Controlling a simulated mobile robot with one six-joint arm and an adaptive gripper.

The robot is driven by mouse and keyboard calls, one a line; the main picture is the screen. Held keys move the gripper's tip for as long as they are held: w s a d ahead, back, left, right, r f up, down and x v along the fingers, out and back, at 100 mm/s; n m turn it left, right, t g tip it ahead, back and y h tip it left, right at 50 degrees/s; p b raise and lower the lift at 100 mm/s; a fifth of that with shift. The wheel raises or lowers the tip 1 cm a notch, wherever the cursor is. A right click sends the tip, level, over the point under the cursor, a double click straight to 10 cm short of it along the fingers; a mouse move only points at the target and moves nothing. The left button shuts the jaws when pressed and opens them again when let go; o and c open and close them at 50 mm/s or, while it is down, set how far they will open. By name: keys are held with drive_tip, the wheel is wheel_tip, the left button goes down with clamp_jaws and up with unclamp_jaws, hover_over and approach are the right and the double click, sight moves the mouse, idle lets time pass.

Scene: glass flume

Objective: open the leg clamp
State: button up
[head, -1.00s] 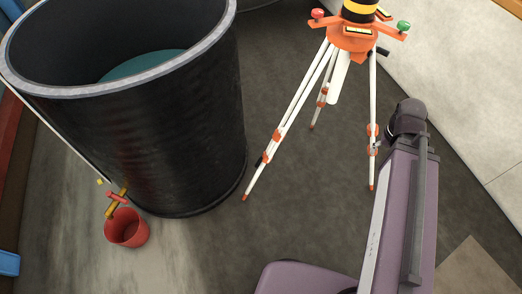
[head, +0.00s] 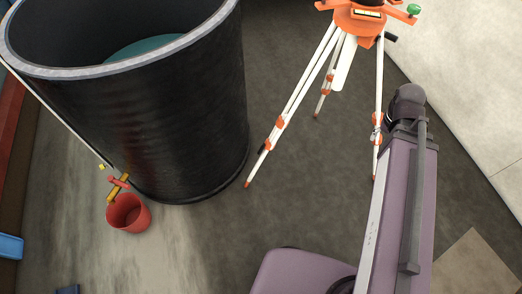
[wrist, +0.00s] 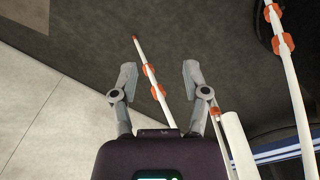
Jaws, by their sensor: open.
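The tripod (head: 352,22) has an orange head and white legs with orange clamps. Its right leg carries an orange leg clamp (head: 376,125) near my arm. In the wrist view, my gripper (wrist: 158,74) is open, with one finger on each side of a white leg (wrist: 152,80) in the picture. Orange clamp pieces (wrist: 157,91) show on that leg between the fingers. I cannot tell whether the fingers touch it. The gripper is not clearly seen in the head view. Another leg with orange clamps (wrist: 283,43) is at the right of the wrist view.
A large black tub (head: 190,110) with teal contents stands left of the tripod. A red bucket (head: 129,213) sits at its foot, below a red and yellow tap (head: 118,187). The grey floor (head: 215,235) between tub and tripod is clear. Pale slabs (head: 470,90) lie at right.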

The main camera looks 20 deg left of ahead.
drive_tip(key=w+a+f+m+h+b, duration=0.1)
drive_tip(key=w+a+f+b, duration=0.1)
drive_tip(key=a+f+b, duration=0.25)
drive_tip(key=w+a+f+m+b, duration=0.1)
drive_tip(key=w+a+f+b, duration=0.2)
drive_tip(key=a+f+b, duration=0.15)
drive_tip(key=m+t+h+b, duration=0.25)
drive_tip(key=m+b, duration=0.45)
drive_tip(key=b, duration=1.9)
approach(261, 148)
drive_tip(key=shift+s+a+r+t+y, duration=0.1)
drive_tip(key=shift+s+r+t+y, duration=0.15)
drive_tip(key=shift+r, duration=0.35)
drive_tip(key=shift+s+a+r+t+y, duration=0.1)
drive_tip(key=shift+s+r+t, duration=0.1)
drive_tip(key=shift+s+r, duration=0.3)
drive_tip(key=shift+w, duration=0.15)
drive_tip(key=b+x, duration=1.2)
drive_tip(key=x, duration=0.1)
drive_tip(key=shift+d+f+b, duration=0.15)
drive_tip(key=shift+f+b, duration=0.15)
clamp_jaws()
